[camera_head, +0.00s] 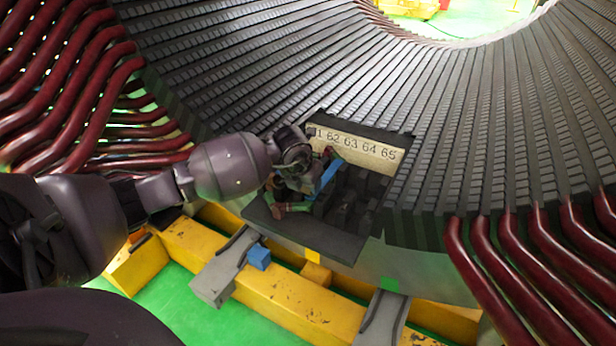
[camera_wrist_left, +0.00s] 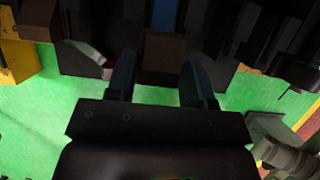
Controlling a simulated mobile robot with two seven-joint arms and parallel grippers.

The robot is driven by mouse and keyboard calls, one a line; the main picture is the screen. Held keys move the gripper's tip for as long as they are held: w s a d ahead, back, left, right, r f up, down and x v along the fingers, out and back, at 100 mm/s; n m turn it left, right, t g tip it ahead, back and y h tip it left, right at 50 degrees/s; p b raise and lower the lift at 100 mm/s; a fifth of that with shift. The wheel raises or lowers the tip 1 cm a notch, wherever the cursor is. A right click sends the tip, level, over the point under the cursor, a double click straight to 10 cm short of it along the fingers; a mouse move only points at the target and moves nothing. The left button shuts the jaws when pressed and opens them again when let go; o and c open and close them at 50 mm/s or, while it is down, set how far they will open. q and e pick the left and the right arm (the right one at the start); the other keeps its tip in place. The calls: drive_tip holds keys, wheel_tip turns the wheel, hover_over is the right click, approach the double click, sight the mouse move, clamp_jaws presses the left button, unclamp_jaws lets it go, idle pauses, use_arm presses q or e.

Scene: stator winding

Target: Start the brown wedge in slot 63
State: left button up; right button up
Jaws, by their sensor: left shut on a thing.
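The stator's open window (camera_head: 350,195) has a cream label strip (camera_head: 372,152) reading up to 65, with 63 near its middle. My left gripper (camera_head: 308,190) is over the left part of this window and hides some of the slots below the numbers. In the left wrist view, its two blue fingers (camera_wrist_left: 158,62) are shut on the brown wedge (camera_wrist_left: 163,46), which sits between them. A blue strip (camera_wrist_left: 164,14) shows just beyond the wedge. In the head view the wedge is mostly hidden by the gripper, and I cannot tell whether it touches slot 63. My right gripper is out of view.
Dark red coil ends (camera_head: 70,90) crowd the left, and more (camera_head: 520,280) rise at the lower right. A yellow beam (camera_head: 250,285) with grey brackets (camera_head: 222,268) runs below the window. Green floor (camera_head: 190,318) shows underneath.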

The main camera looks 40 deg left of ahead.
sight(305, 190)
use_arm(q)
drive_tip(key=shift+f+b, duration=0.4)
drive_tip(key=shift+f, duration=1.45)
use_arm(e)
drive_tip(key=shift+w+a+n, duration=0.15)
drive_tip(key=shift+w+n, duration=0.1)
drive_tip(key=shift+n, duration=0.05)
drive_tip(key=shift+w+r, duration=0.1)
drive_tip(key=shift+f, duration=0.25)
use_arm(q)
drive_tip(key=shift+f, duration=0.15)
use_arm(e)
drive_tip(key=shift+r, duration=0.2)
use_arm(q)
drive_tip(key=shift+w+a+b, duration=0.15)
drive_tip(key=shift+w+b, duration=0.35)
drive_tip(key=shift+w, duration=0.2)
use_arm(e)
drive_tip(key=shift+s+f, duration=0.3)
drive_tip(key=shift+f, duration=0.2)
use_arm(q)
drive_tip(key=o, duration=1)
